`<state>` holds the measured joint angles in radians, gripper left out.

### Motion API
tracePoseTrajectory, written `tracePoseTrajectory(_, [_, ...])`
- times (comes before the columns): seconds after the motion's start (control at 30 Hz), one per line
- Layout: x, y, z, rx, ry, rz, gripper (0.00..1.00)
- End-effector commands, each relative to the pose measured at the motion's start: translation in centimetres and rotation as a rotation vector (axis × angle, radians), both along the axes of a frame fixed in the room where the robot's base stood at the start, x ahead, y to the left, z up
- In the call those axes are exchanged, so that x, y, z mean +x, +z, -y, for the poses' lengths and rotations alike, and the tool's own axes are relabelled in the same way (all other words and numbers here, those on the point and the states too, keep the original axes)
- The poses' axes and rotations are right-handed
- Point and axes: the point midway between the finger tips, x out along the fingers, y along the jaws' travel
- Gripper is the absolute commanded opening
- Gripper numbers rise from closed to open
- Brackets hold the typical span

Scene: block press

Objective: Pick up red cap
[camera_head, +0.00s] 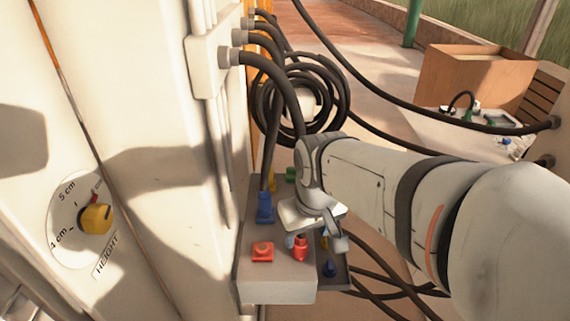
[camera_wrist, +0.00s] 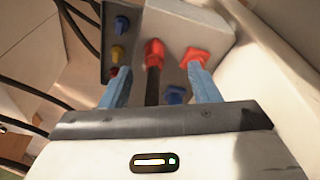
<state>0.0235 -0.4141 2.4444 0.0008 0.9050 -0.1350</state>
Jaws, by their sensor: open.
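A flat, square red cap (camera_head: 262,251) sits on top of the grey box (camera_head: 275,288), near its front left. It also shows in the wrist view (camera_wrist: 195,57), by the tip of the right-hand finger. A taller red piece (camera_head: 300,247) stands to its right; in the wrist view this red piece (camera_wrist: 153,46) has a dark stem or cable below it and lies between the fingers in the picture. My gripper (camera_head: 318,236) is open above the box, its blue-grey fingers (camera_wrist: 160,70) apart. I see no clear contact with either red piece. The gripper partly hides the box top.
A blue plug (camera_head: 265,207) with a black cable stands at the box's back left. A darker side tray (camera_head: 336,280) holds blue, yellow and red pieces. Black cables run behind and right of the box. A pale cabinet wall (camera_head: 150,160) closes the left side.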

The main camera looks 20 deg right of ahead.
Motion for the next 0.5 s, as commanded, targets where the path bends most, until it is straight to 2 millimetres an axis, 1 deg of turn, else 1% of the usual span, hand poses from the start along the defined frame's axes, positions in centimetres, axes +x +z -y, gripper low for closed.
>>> tracePoseTrajectory(0.03, [1.5, -0.9, 0.6, -0.013, 0.047, -0.015, 0.60])
tracePoseTrajectory(0.07, [2.5, -1.2, 1.0, -0.022, 0.088, -0.024, 0.62])
tracePoseTrajectory(0.17, [6.2, -2.6, 2.6, -0.055, 0.246, -0.057, 0.62])
tracePoseTrajectory(0.2, [7.9, -3.3, 3.4, -0.067, 0.315, -0.071, 0.62])
tracePoseTrajectory(0.27, [10.2, -4.5, 4.6, -0.083, 0.418, -0.089, 0.62])
tracePoseTrajectory(0.3, [11.7, -5.3, 5.4, -0.092, 0.487, -0.101, 0.62])
tracePoseTrajectory(0.37, [13.9, -6.8, 6.8, -0.103, 0.591, -0.119, 0.62])
tracePoseTrajectory(0.4, [15.3, -7.9, 7.8, -0.108, 0.659, -0.129, 0.62])
tracePoseTrajectory(0.5, [18.6, -10.8, 10.3, -0.117, 0.827, -0.153, 0.62])
